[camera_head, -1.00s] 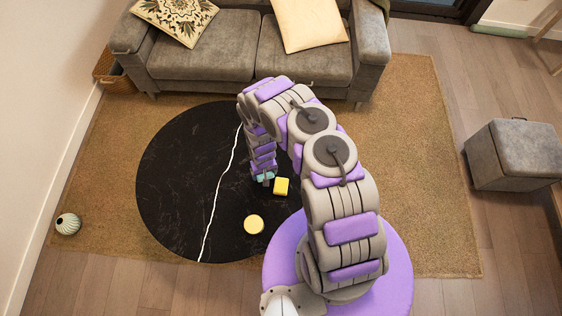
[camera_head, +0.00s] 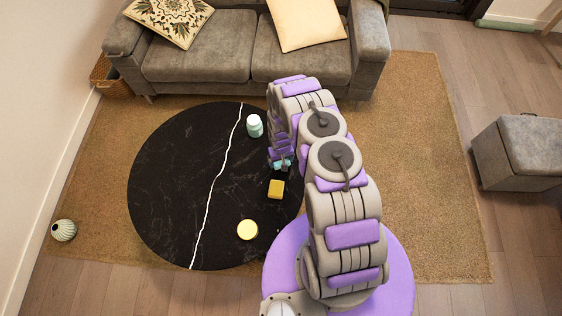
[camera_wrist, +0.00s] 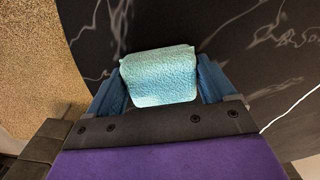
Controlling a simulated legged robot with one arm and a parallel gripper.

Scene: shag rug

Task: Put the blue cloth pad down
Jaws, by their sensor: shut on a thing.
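The blue cloth pad (camera_wrist: 160,76) is a light blue, textured block between the two fingers of my gripper (camera_wrist: 160,88) in the wrist view. The fingers press on its left and right sides. In the head view my gripper (camera_head: 281,166) points down over the right part of the round black table (camera_head: 165,190), and a bit of the pad's light blue shows at its tip. I cannot tell whether the pad touches the table top.
A yellow block (camera_head: 276,189) lies just in front of my gripper. A round yellow thing (camera_head: 247,230) lies nearer the table's front edge. A white and mint jar (camera_head: 254,126) stands behind and left of my gripper. The table's left half is clear.

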